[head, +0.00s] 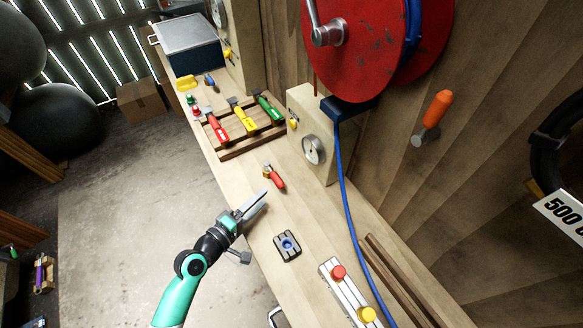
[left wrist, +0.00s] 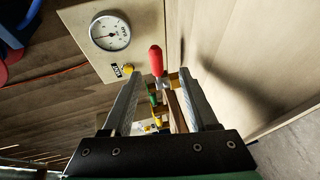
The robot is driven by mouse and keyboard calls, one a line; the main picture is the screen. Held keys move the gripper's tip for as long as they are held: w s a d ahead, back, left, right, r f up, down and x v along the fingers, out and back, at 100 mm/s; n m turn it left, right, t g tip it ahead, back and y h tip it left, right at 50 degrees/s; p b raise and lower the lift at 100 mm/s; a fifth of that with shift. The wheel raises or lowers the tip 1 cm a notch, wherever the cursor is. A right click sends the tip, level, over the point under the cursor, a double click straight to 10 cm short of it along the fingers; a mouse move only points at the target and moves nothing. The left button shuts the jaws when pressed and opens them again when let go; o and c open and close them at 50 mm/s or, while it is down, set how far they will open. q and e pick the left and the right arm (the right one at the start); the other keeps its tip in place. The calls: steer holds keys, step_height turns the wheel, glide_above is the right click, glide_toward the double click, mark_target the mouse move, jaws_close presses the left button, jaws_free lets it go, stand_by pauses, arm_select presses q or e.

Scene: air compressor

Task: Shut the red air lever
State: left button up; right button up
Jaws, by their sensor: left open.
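A lever with a red handle (head: 277,182) and a brass-coloured fitting stands at the workbench, in front of the gauge box. In the left wrist view the red handle (left wrist: 156,61) shows ahead, between the lines of my two fingers. My left gripper (head: 260,199) is open and empty, short of the lever and apart from it. Its fingers also show in the left wrist view (left wrist: 165,95). A wooden rack (head: 235,151) farther back holds another red handle (head: 217,128), a yellow one (head: 243,119) and a green one (head: 268,107). My right gripper is not in view.
The gauge box (head: 303,103) and a hanging blue hose (head: 345,185) stand by the wall. A dark block with a blue centre (head: 287,246) and a strip with red and yellow buttons (head: 338,273) lie nearer. The bench between gripper and lever looks clear.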

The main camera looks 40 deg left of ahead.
mark_target(274, 176)
arm_select(q)
steer(key=shift+a+r, duration=0.1)
steer(key=shift+r, duration=0.05)
steer(key=b+x, duration=0.1)
steer(key=x, duration=0.5)
steer(key=b+x, duration=0.1)
steer(key=x, duration=0.5)
steer(key=shift+w+r+b, duration=0.15)
steer(key=shift+r+b, duration=0.05)
steer(key=shift+b, duration=0.1)
jaws_close()
stand_by(0.7)
